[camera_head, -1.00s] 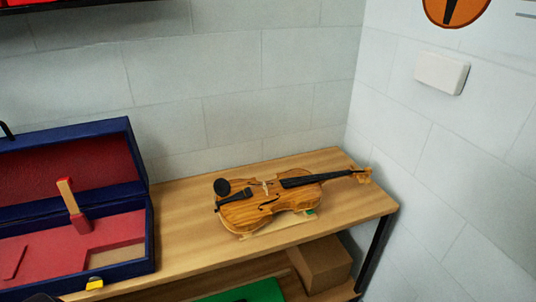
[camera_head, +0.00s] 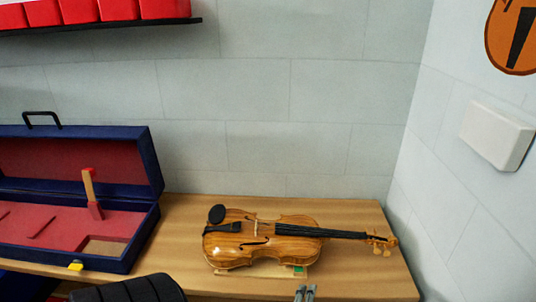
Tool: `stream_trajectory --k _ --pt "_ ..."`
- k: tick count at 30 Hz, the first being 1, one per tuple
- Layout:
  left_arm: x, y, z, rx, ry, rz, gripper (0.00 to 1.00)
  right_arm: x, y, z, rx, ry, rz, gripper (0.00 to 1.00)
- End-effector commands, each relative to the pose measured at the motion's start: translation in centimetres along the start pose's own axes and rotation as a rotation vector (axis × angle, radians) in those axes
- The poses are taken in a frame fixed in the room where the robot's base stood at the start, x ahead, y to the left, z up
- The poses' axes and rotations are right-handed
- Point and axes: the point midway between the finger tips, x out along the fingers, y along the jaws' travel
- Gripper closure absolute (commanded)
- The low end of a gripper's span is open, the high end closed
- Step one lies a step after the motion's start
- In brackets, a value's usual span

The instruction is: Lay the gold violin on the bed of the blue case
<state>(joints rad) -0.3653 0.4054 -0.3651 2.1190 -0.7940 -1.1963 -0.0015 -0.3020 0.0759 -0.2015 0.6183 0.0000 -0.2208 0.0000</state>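The gold violin (camera_head: 285,231) lies face up on the wooden bench, its body to the left and its scroll to the right. A low pale support (camera_head: 262,271) with a green spot shows under its front edge. The blue case (camera_head: 143,236) stands open at the left with its lid raised. Its red bed (camera_head: 62,228) is bare of any violin. Two grey fingertips, which I take for my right gripper (camera_head: 305,292), show at the bottom edge, in front of the violin and apart from it. They are close together, and the rest is cut off.
A wooden stick with red ends (camera_head: 91,190) stands up from the case bed. A yellow latch (camera_head: 75,266) is on the case front. A dark ribbed shape (camera_head: 130,288) covers the bottom left. The wooden bench (camera_head: 185,235) is clear between case and violin.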

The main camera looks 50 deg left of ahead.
Motion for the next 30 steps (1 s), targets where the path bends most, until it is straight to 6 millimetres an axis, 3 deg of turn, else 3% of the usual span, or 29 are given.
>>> stream_trajectory --k 6,14,30 --pt "1.1 -4.0 -3.0 0.223 0.127 -0.245 0.59 0.0 -0.6 0.4 -0.001 -0.006 -0.007 0.60" --pt "1.4 -6.1 -5.3 0.376 0.214 -0.398 0.59 -0.1 0.1 -0.1 -0.001 0.001 0.000 0.60" --pt "10.8 -9.8 -8.3 0.378 0.214 -0.400 0.59 -1.8 0.7 -0.3 0.001 0.004 0.008 0.60"
